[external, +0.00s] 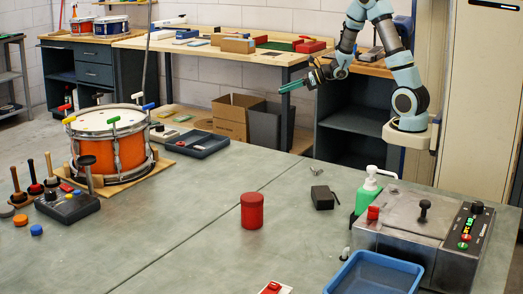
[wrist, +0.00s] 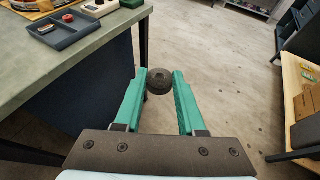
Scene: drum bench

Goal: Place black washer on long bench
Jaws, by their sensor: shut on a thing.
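My gripper (wrist: 160,78) has two green fingers, shut on a dark round piece, the black washer (wrist: 160,82), which sits between the fingertips in the wrist view. In the external view my gripper (external: 282,90) is held in the air, pointing left, behind the grey table; the washer is too small to make out there. A long wooden-topped bench (external: 155,43) stands along the back wall, left of my gripper. In the wrist view bare floor lies below the washer.
The large grey table (external: 190,220) holds an orange drum (external: 108,140), a red canister (external: 252,210) and a blue bin (external: 375,275). Its edge is at the left in the wrist view, with a dark tray (wrist: 62,30). A wooden surface (wrist: 300,95) is at the right there.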

